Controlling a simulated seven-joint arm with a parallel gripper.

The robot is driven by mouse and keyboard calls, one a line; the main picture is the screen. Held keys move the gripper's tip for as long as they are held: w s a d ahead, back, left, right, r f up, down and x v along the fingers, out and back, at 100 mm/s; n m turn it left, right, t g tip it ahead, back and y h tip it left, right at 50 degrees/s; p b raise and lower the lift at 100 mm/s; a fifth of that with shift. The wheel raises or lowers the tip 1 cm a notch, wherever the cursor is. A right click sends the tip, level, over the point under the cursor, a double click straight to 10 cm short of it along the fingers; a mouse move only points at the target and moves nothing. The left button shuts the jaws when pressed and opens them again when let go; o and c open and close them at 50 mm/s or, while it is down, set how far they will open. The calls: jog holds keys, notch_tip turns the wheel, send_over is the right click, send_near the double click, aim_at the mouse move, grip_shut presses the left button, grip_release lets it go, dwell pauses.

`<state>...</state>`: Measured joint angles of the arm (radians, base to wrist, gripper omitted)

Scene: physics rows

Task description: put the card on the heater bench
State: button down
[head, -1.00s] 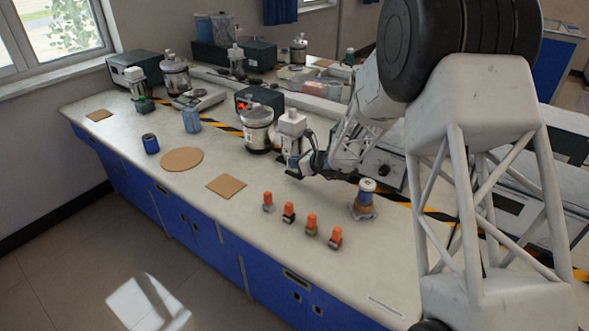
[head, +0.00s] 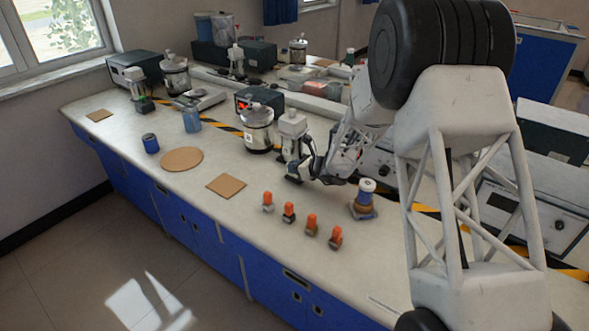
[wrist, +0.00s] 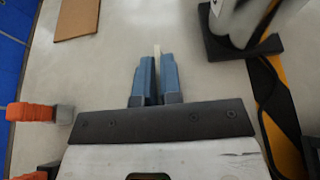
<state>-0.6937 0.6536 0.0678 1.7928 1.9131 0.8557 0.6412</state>
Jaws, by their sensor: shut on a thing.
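My gripper (head: 296,176) is low over the bench top, in front of a white-topped stand (head: 292,135). In the wrist view its two blue fingers (wrist: 157,75) are closed together on a thin pale strip (wrist: 157,49). The strip looks like the card seen edge-on, and only its tip shows past the fingers. The card cannot be made out in the head view. I cannot tell for certain which device is the heater bench; a dark box with a red light (head: 258,97) stands behind the metal pot.
A brown square mat (head: 226,186) lies left of my gripper. The metal pot (head: 257,128) is behind. Yellow-black tape (head: 226,128) crosses the bench.

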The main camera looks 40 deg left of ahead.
jog(key=shift+f, duration=0.25)
jog(key=shift+f, duration=0.1)
jog(key=c, duration=1.3)
grip_release()
jog(key=shift+v, duration=0.9)
jog(key=shift+d+r, duration=0.6)
jog(key=shift+r, duration=3.25)
